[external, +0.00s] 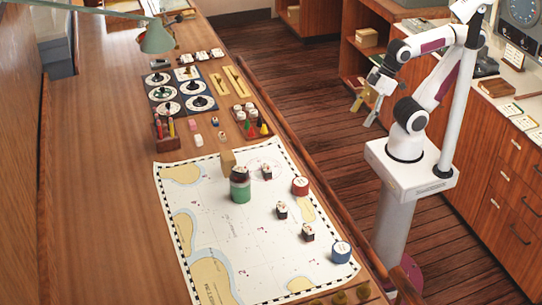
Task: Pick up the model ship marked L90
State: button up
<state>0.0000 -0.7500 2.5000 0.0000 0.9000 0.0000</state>
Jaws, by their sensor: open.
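Several small dark blocks with white tops stand on the white sea chart (235,262): one at the upper right (267,172), one near the middle right (281,210) and one lower (307,232). Similar small pieces stand in a row (201,57) at the far end of the table. Markings are too small to read, so I cannot tell which piece, if any, is the model ship L90. My gripper (363,111) is open and empty. It hangs over the floor to the right of the table, apart from all the pieces.
A green-and-dark cylinder (240,188) and a tan block (227,160) stand on the chart, with red (300,186) and blue (341,252) round pieces. Beyond are dark dial cards (163,92) and a pen holder (166,139). A raised wooden rail (315,195) edges the table. The table's left side is clear.

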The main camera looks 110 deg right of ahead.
jog(key=shift+w, duration=0.15)
jog(key=m+t+h, duration=0.2)
jog(key=t, duration=0.4)
send_near(264, 167)
jog(key=shift+a+f, duration=0.35)
jog(key=shift+a, duration=0.15)
jog(key=shift+w+d+f+t, duration=0.4)
jog(key=shift+w+d+t, duration=0.05)
jog(key=shift+t, duration=0.05)
jog(key=shift+w, duration=0.15)
jog(key=shift+x, duration=1.2)
jog(key=shift+w+f, duration=0.1)
